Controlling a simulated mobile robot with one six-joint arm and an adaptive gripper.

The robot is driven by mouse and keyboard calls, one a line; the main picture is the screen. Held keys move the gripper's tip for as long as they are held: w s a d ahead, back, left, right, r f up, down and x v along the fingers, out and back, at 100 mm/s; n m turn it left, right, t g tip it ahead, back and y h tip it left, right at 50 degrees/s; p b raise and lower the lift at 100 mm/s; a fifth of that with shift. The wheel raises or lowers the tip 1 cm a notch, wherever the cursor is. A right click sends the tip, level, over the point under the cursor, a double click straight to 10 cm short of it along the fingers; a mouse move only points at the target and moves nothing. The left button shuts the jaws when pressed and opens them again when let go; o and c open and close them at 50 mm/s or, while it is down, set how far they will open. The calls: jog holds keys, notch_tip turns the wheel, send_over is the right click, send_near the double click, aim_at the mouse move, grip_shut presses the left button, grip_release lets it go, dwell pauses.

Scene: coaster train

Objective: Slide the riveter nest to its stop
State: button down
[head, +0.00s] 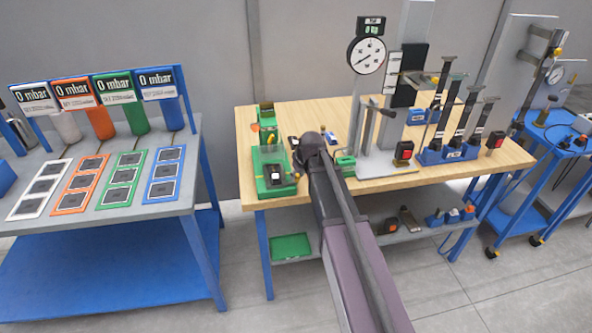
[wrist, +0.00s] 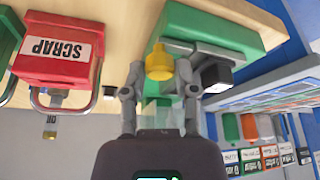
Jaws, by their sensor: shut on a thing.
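My gripper (wrist: 160,78) is shut on a yellow knob (wrist: 159,62), with one finger on each side of it. The knob sits beside a grey piece (wrist: 215,52) on a green block (wrist: 225,25), with a black block (wrist: 216,74) close by; this looks like the riveter nest. In the head view a green fixture (head: 272,183) with dark parts on top stands at the table's front left, just left of my wrist. My fingers and the knob cannot be made out there. The nest's stop cannot be picked out.
The wooden table (head: 355,112) also bears a dial-gauge stand (head: 367,55) right of my arm and several black levers on blue bases. In the wrist view a red box marked SCRAP (wrist: 65,55) is at the left. A grey table (head: 190,205) with coloured panels stands at left.

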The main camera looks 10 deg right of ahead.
jog(key=shift+s+f, duration=0.1)
jog(key=shift+s, duration=0.55)
jog(key=shift+c, duration=1.9)
grip_release()
jog(key=shift+w, duration=0.1)
